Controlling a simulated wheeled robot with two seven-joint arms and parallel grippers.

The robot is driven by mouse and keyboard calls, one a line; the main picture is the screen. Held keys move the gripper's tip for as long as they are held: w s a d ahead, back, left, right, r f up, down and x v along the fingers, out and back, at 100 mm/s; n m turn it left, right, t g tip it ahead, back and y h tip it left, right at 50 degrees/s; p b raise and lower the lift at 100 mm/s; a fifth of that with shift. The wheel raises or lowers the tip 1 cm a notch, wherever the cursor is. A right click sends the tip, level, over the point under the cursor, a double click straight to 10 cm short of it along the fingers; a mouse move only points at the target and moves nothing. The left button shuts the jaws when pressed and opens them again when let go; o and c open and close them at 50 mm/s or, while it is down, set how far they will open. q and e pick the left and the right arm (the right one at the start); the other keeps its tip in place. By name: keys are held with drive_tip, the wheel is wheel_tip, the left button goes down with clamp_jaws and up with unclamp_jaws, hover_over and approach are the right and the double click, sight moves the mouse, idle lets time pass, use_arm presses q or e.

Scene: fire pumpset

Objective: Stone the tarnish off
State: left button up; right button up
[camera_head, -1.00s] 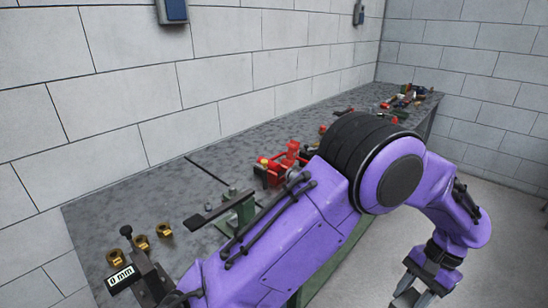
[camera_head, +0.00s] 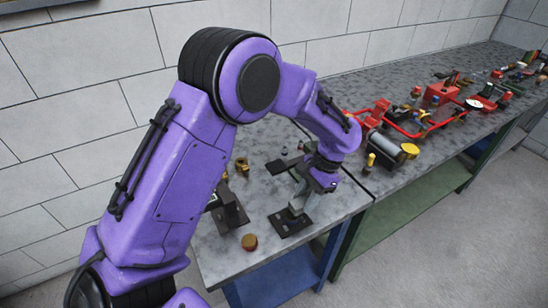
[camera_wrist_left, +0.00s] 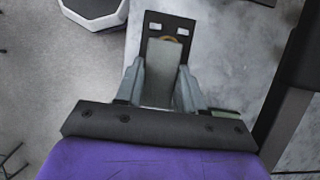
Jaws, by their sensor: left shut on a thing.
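My left gripper (camera_head: 297,207) is low over the near part of the bench, above a black flat fixture (camera_head: 291,224). In the left wrist view its two grey fingers (camera_wrist_left: 160,88) are shut on a grey rectangular block (camera_wrist_left: 163,72), which looks like the stone. Beyond the block is the black fixture (camera_wrist_left: 184,24) with two pale slots. A small gold-coloured edge (camera_wrist_left: 168,39) shows there, mostly hidden by the block. I cannot tell whether block and gold piece touch, and no tarnish is clear. My right gripper is out of view.
A round brass-and-red piece (camera_head: 249,242) lies left of the fixture near the bench front. A dark stand (camera_head: 231,208) and brass fittings (camera_head: 242,165) are behind it. Red frames and tools (camera_head: 438,95) crowd the bench (camera_head: 345,200) to the right.

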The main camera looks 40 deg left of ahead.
use_arm(q)
drive_tip(key=s+a+r+m+t+y+p, duration=0.2)
drive_tip(key=a+r+m+t+y+p, duration=0.3)
drive_tip(key=m, duration=0.7)
use_arm(e)
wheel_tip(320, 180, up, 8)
drive_tip(key=p, duration=0.1)
use_arm(q)
drive_tip(key=f+b, duration=0.2)
drive_tip(key=f+h+b, duration=0.1)
drive_tip(key=b, duration=0.1)
drive_tip(key=d+f+g+h+b, duration=0.1)
drive_tip(key=f+b, duration=0.1)
drive_tip(key=shift+w+f+b, duration=0.2)
drive_tip(key=shift+f+b, duration=0.1)
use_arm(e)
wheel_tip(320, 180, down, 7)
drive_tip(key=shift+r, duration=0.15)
use_arm(q)
drive_tip(key=shift+a+f+b, duration=0.1)
drive_tip(key=shift+f+b, duration=0.3)
drive_tip(key=shift+f, duration=0.6)
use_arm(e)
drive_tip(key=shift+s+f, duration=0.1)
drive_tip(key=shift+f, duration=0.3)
